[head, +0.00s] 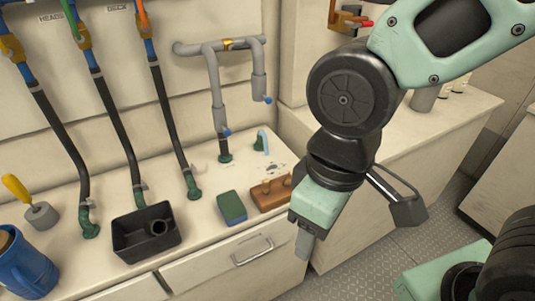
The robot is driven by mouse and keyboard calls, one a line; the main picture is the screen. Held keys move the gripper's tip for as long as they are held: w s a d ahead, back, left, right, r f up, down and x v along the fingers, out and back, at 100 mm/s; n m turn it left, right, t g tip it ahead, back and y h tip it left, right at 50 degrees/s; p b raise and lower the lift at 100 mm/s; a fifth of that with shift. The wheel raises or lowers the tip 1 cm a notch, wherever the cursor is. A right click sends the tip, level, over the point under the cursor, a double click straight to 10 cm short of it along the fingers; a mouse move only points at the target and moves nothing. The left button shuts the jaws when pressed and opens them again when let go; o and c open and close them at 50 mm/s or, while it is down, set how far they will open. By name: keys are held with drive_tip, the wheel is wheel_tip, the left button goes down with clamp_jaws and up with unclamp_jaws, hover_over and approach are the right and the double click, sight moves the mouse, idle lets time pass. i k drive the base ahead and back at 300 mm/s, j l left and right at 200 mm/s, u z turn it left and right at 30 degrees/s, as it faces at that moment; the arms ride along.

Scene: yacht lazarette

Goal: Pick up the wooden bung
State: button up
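A brown wooden block (268,196) lies on the white counter, just left of my gripper. Two small wooden pegs stand up from its top, a left peg (266,187) and a right peg (287,181); they look like bungs, but they are too small to be sure. My gripper (303,245) points down in front of the counter's edge, to the right of and nearer than the block. Its fingers overlap in this view, so I cannot tell whether they are open or shut. I see nothing held between them.
A black open bin (146,233) holds a dark ring. Hoses (118,125) run down to green fittings on the counter. A drawer handle (253,251) juts from the front.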

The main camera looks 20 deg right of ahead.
sight(286, 183)
drive_tip(key=i+l+u, duration=0.45)
drive_tip(key=l, duration=0.25)
drive_tip(key=l+u, duration=0.25)
drive_tip(key=i+l+u, duration=0.2)
drive_tip(key=l, duration=0.3)
drive_tip(key=k, duration=0.1)
